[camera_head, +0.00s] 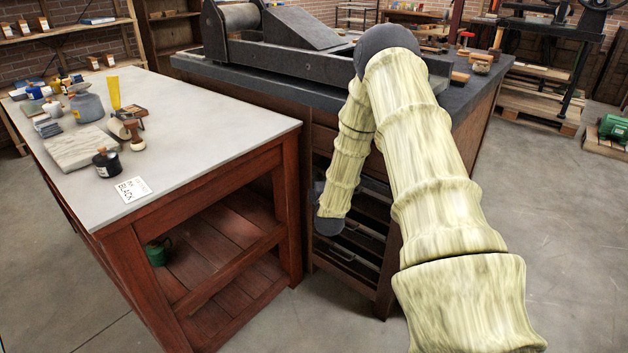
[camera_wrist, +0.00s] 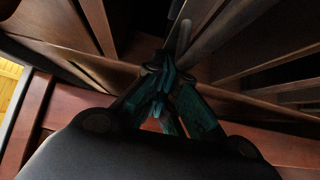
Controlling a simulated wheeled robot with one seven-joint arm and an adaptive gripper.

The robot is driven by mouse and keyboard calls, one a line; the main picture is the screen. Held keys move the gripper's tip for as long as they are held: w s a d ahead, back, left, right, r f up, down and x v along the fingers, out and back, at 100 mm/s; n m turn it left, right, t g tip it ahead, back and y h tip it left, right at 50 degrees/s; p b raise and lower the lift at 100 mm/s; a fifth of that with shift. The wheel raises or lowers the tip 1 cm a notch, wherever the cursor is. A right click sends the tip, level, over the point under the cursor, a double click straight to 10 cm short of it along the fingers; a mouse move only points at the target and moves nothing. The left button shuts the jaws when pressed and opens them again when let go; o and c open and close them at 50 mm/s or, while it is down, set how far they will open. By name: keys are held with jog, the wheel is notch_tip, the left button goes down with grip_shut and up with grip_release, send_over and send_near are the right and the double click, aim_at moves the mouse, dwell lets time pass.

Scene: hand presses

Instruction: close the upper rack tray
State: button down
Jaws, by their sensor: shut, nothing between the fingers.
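The rack (camera_head: 365,245) is a dark wooden frame with several stacked trays, under the press bench in the head view. My arm hangs in front of it and covers much of its upper part, so I cannot tell how far out the upper tray is. My gripper (camera_wrist: 165,88) shows in the wrist view with its teal fingers together and nothing between them. Its fingertips are close to dark wooden rack edges (camera_wrist: 90,62) and a pale metal strip (camera_wrist: 183,38). Whether they touch is unclear. In the head view the fingers are hidden behind my arm.
A red-brown table (camera_head: 200,165) with a pale top stands close to the rack's left, holding ink tins and a stone slab (camera_head: 80,148). A press (camera_head: 300,45) sits on the bench above.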

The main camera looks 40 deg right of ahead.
jog(key=shift+d+r, duration=0.2)
jog(key=shift+d, duration=0.25)
jog(key=shift+a, duration=0.5)
jog(key=w+a+p+v, duration=0.1)
jog(key=a+p+v, duration=0.1)
jog(key=v, duration=1)
jog(key=shift+a, duration=0.15)
jog(key=shift+f, duration=0.2)
